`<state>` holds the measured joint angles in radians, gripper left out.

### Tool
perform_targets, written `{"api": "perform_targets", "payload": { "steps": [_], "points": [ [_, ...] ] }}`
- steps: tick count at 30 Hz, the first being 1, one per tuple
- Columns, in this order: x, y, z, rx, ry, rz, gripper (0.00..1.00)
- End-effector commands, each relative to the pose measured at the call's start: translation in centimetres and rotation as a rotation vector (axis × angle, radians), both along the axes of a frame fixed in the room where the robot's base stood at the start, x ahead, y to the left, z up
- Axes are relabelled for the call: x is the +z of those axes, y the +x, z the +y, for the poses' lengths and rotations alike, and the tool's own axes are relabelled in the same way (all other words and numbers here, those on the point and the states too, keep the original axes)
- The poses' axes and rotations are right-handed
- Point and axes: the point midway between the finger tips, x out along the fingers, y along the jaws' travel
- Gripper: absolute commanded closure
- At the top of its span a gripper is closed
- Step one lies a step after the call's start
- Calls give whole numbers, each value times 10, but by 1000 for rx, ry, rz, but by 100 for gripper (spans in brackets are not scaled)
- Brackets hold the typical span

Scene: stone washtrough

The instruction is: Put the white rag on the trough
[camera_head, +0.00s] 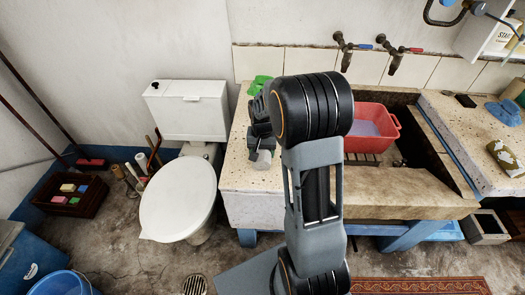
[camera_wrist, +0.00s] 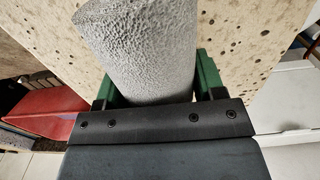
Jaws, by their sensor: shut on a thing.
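The white rag (camera_wrist: 145,45) looks like a thick, rough-textured, pale grey roll in the wrist view. My gripper (camera_wrist: 157,85) is shut on it, with a green finger on each side. In the head view a pale part of the rag (camera_head: 262,160) shows below my gripper (camera_head: 261,143), over the left part of the trough. The speckled stone trough (camera_head: 237,178) also fills the background of the wrist view (camera_wrist: 240,45). I cannot tell whether the rag touches the stone. My arm hides part of the trough in the head view.
A red basin (camera_head: 388,118) stands in the trough to the right of my arm. A green thing (camera_head: 258,84) lies at the trough's back left. Two taps (camera_head: 392,58) jut from the wall. A toilet (camera_head: 178,200) stands left of the trough. The left slab beside my gripper has bare stone.

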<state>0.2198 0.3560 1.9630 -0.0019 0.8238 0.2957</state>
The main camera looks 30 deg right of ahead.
Motion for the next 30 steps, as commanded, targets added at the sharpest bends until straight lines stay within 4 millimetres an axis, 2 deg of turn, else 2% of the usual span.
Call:
{"api": "perform_targets", "payload": {
  "steps": [10,11,18,26,30],
  "points": [
    [-4,0,0,0,0,-1,66],
    [-4,0,0,0,0,-1,35],
    [-3,0,0,0,0,-1,12],
    [-1,0,0,0,0,-1,12],
    [10,1,0,0,-1,-4,12]
  ]
}}
